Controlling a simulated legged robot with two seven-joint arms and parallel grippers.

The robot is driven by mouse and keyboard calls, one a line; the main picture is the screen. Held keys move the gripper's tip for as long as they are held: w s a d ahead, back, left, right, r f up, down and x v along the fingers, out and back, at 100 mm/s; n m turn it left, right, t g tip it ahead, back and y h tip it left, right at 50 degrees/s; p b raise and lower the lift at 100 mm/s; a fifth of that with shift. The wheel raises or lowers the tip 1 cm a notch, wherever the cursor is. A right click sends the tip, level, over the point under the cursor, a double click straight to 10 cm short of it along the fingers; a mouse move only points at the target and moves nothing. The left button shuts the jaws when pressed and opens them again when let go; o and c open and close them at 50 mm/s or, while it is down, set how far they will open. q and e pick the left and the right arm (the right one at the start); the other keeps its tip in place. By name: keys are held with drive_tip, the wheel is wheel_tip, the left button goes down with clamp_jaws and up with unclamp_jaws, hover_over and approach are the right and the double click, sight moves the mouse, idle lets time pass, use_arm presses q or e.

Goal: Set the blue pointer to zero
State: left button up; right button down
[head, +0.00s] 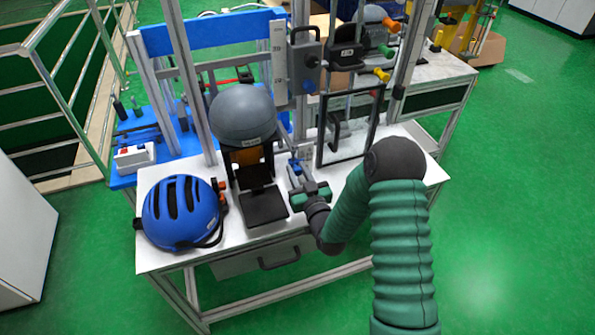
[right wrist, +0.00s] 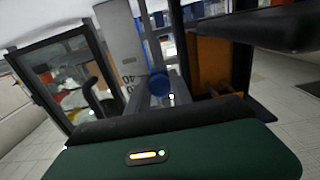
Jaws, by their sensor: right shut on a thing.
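The blue pointer shows as a round blue knob (right wrist: 160,82) in the right wrist view, low beside the grey scale plate (right wrist: 121,45), close to an upside-down 40. In the head view the scale (head: 279,60) stands upright on the tower. My right gripper (head: 295,168) reaches over the table to the foot of the scale, right of the grey helmet. It is shut on the blue pointer; its fingers are small and partly hidden, also by the green gripper body in the right wrist view. My left gripper is not in view.
A grey helmet (head: 243,114) sits on the black holder in the tower. A blue helmet (head: 181,212) lies at the table's front left. A framed clear door (head: 350,128) stands open right of the gripper. A control box (head: 304,62) is mounted above.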

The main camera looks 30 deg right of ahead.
sight(298, 168)
wheel_tip(298, 168, up, 4)
drive_tip(key=shift+f+p, duration=0.25)
drive_tip(key=shift+p, duration=0.9)
drive_tip(key=shift+d+f, duration=0.1)
drive_tip(key=c, duration=1.2)
unclamp_jaws()
drive_tip(key=shift+o, duration=0.2)
drive_tip(key=shift+s, duration=0.1)
